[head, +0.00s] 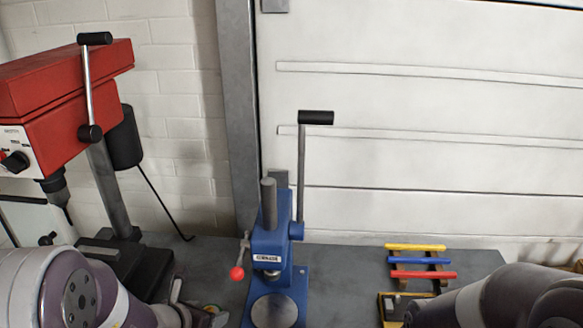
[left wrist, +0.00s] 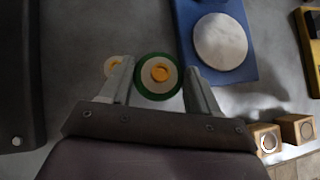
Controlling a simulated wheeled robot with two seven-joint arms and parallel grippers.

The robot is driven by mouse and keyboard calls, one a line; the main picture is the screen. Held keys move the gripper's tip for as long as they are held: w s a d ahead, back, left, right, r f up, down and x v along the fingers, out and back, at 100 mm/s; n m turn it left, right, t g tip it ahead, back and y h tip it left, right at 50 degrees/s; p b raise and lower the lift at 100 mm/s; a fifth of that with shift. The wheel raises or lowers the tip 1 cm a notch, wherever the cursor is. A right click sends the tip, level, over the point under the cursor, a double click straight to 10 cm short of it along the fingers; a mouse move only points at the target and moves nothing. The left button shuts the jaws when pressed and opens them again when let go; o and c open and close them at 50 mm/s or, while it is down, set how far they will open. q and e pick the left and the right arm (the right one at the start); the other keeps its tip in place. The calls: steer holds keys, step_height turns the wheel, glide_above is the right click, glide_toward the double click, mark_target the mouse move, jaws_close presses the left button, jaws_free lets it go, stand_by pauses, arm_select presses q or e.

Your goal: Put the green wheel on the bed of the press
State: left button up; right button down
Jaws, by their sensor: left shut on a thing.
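The green wheel (left wrist: 142,89) has a green rim, a pale face and an orange hub. In the left wrist view it sits between the two fingers of my left gripper (left wrist: 160,85), which is shut on it. The blue press (head: 271,245) stands on the bench, and its round silver bed (head: 274,311) is low in the head view. In the left wrist view the bed (left wrist: 220,42) is to the right of and beyond the wheel, apart from it. In the head view my left gripper (head: 195,314) is left of the press, partly cut off. My right gripper is not seen.
A red drill press (head: 65,85) stands at the left. Yellow, blue and red bars (head: 422,275) lie on a rack at the right. A pale disc with a yellow centre (left wrist: 112,65) lies left of the wheel. Two wooden blocks (left wrist: 297,129) stand at lower right.

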arm_select(q)
steer(key=shift+s+a+f+n, duration=0.15)
steer(key=shift+s+a+f, duration=0.05)
steer(key=shift+f, duration=0.3)
steer(key=shift+s+a+f+n, duration=0.15)
steer(key=shift+f, duration=0.3)
steer(key=shift+w, duration=0.1)
